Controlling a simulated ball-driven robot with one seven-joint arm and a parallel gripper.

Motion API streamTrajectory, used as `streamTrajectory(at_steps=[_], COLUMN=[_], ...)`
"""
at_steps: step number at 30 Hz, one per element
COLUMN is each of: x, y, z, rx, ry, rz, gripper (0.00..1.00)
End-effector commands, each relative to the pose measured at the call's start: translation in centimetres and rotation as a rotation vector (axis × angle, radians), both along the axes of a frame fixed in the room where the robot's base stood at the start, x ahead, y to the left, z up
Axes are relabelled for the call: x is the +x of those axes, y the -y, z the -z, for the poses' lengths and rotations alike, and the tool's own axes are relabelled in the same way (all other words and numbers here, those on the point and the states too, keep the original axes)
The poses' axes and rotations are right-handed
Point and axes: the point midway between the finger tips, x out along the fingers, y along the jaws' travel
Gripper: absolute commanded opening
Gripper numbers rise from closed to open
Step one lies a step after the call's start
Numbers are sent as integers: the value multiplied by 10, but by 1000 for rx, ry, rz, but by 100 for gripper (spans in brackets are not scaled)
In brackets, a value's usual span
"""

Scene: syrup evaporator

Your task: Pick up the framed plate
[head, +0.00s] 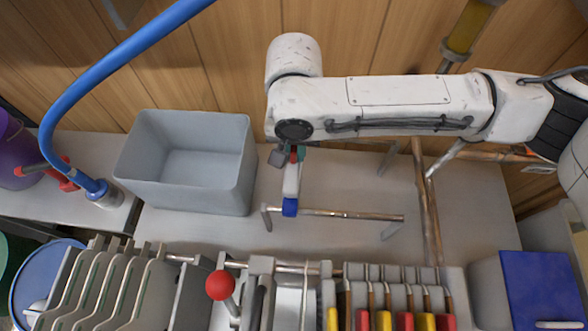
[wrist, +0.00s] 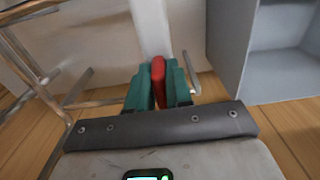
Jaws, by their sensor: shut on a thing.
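My gripper (head: 297,154) is shut on a narrow white piece with a red top and a blue lower end, which I take to be the framed plate (head: 291,183), seen nearly edge-on. In the wrist view the teal fingers of my gripper (wrist: 158,88) close on both sides of the red part of the framed plate (wrist: 158,72). The plate hangs down below the gripper, beside the left end of a copper-coloured rail (head: 345,214). I cannot tell whether its blue end touches the rail or the worktop.
An empty grey bin (head: 185,205) stands left of the plate. In front is a row of grey plates (head: 115,285) with a red ball knob (head: 219,286) and several red and yellow tabs (head: 384,320). A blue hose (head: 105,62) arches at left. A blue box (head: 540,285) is at right.

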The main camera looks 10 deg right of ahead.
Motion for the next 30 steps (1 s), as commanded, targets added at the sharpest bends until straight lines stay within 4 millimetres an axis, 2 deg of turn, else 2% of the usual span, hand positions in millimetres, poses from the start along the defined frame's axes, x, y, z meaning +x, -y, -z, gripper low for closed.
streamTrajectory(at_steps=[19, 23, 30], x=[1, 1, 1], y=[0, -1, 0], z=[-8, -20, -59], rx=[2, 2, 3], ry=[4, 4, 6], rz=[1, 0, 0], gripper=[0, 0, 0])
